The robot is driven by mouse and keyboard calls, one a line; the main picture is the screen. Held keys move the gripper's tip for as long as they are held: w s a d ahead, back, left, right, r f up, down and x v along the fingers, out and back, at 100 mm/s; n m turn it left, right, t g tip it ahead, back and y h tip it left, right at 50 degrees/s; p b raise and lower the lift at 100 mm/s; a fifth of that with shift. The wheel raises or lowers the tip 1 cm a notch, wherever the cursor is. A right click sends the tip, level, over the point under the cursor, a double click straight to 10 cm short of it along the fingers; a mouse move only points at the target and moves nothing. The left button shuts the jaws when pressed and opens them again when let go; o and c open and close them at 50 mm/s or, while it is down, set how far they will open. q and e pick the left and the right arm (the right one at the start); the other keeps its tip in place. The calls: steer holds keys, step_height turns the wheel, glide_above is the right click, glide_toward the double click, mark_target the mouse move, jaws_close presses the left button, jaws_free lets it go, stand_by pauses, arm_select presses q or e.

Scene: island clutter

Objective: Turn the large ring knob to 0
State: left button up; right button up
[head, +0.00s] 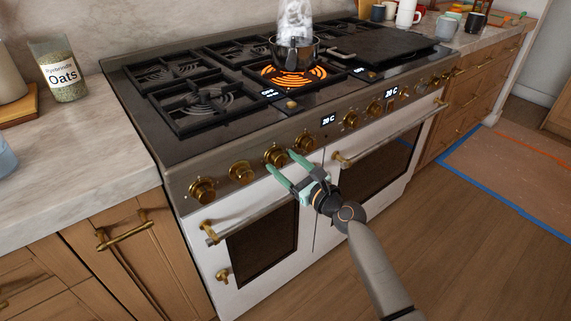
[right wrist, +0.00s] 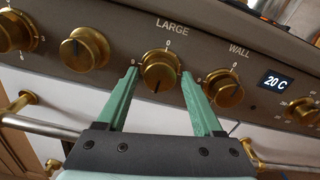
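The large ring knob (right wrist: 160,70) is brass and sits under the word LARGE in the right wrist view, with a 0 mark above it. A dark pointer line on its face points down, away from the 0. The same knob (head: 276,155) is on the stove's front panel in the head view. My right gripper (right wrist: 162,76) is open, with one green finger on each side of the knob. I cannot tell whether the fingers touch it. My right gripper (head: 280,160) also shows in the head view. My left gripper is not in view.
The WALL knob (right wrist: 222,88) is close by the right finger; another brass knob (right wrist: 83,48) is to the left. A pot (head: 294,54) with steam stands over a glowing orange burner (head: 290,76). Oven handles (head: 375,146) project below the panel. Floor in front is clear.

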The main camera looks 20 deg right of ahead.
jaws_close()
stand_by(0.3)
